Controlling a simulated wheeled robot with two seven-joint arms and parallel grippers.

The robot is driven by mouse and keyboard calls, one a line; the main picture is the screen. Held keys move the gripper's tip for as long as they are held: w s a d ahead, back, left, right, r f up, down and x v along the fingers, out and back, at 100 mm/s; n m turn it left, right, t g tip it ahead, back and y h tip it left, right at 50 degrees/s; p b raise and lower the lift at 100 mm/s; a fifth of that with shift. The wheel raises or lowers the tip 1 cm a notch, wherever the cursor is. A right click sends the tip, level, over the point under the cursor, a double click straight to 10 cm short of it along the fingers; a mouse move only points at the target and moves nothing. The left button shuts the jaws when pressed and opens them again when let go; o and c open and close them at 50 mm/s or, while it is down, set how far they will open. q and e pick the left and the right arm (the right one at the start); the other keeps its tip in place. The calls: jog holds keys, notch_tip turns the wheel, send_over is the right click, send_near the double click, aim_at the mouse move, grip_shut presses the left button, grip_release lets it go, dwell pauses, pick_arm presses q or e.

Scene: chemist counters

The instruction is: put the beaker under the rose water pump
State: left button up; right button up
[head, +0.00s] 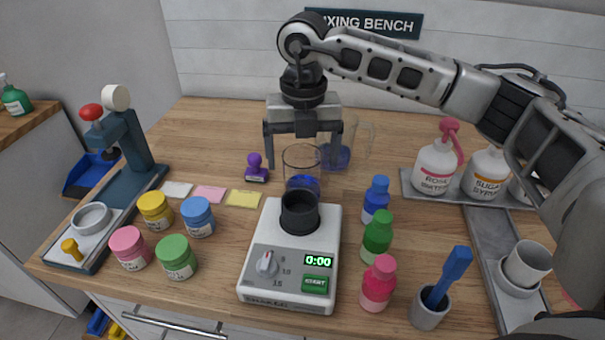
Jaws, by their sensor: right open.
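The rose water pump (436,167), a white bottle with a pink pump head, stands on a grey tray at the right. My left gripper is not in view.
A glass jug (357,140) with a handle is behind the beaker. The sugar syrup pump (484,172) stands right of the rose water. Blue, green and pink bottles (377,237) line the shaker's right side. Coloured jars (198,217) and a press (122,150) are left.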

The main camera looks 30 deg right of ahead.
jog(key=shift+f, duration=0.45)
jog(key=c, duration=1.6)
jog(key=shift+r, duration=0.1)
